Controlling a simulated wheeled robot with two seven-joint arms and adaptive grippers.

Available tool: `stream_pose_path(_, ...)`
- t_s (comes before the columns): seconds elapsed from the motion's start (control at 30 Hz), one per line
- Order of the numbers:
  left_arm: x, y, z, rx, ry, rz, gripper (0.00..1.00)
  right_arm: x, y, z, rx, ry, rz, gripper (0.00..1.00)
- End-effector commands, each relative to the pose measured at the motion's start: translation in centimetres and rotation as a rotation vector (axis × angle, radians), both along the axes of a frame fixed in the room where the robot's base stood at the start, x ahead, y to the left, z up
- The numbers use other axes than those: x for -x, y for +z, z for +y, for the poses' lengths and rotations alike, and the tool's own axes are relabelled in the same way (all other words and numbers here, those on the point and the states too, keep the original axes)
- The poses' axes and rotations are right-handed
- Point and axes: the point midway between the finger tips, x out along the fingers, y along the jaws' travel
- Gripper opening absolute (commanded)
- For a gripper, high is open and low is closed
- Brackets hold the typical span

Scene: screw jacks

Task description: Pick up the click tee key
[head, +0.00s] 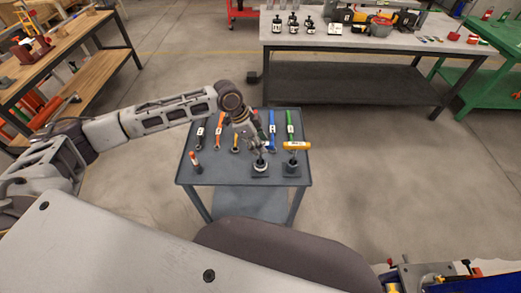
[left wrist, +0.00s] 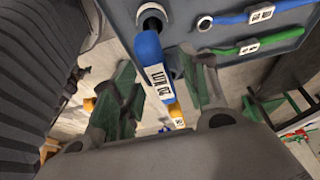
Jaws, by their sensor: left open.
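The tray of a grey cart (head: 235,180) carries two tee-handled keys in dark stands. One has an orange handle with a white label (head: 297,146). The other, partly hidden by my left gripper in the head view, shows a blue handle with a white label (left wrist: 153,60) in the left wrist view. I cannot tell for certain which is the click tee key. My left gripper (head: 256,146) is over the blue-handled key's stand (head: 260,172). Its fingers (left wrist: 165,90) are open, with the blue handle showing between them; contact cannot be told. My right gripper is not in view.
Wrenches lie along the tray's back, including an orange one (head: 219,130), a blue one (head: 272,128) and a green one (head: 290,127). A small red-topped item (head: 195,160) stands at the tray's left. A loaded workbench (head: 350,45) is behind; open floor lies right of the cart.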

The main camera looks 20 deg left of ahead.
Motion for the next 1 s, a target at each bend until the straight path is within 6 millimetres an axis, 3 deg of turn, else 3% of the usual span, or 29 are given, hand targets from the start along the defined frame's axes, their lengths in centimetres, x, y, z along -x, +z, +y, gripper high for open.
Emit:
stream_pose_path(0.23,-0.2,-1.8,-0.7,0.000,0.000,0.001,0.45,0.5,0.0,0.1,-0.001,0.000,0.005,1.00)
stream_pose_path(0.7,-0.2,-2.0,-0.8,0.000,0.000,0.000,0.45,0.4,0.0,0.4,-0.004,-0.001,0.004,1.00)
stream_pose_path(1.0,-0.2,-2.0,-0.8,-0.001,0.000,0.000,0.09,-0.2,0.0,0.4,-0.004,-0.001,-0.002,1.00)
